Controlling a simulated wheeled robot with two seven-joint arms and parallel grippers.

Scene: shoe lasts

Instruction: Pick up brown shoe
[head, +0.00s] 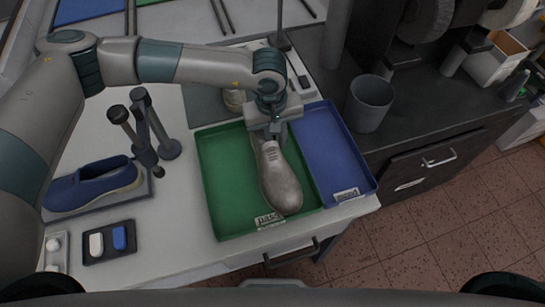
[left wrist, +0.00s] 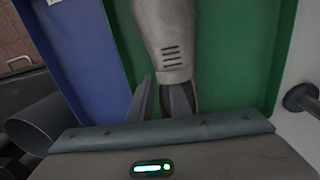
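The brown shoe (head: 279,183), a greyish-brown lace-up, is over the green tray (head: 223,190) with its toe toward me. I cannot tell whether it touches the tray floor. My left gripper (head: 271,134) points down at the heel end of the shoe. In the left wrist view, the shoe (left wrist: 168,40) runs up from my left gripper (left wrist: 162,98). One finger is beside the shoe and the other is at its opening; whether they pinch the shoe wall is unclear. My right gripper is not in view.
A blue tray (head: 335,150) adjoins the green one on the right. A blue shoe (head: 95,183) lies at left near a black stand (head: 145,130). A small dark tray (head: 108,242) is in front. A grey bin (head: 369,103) stands at right.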

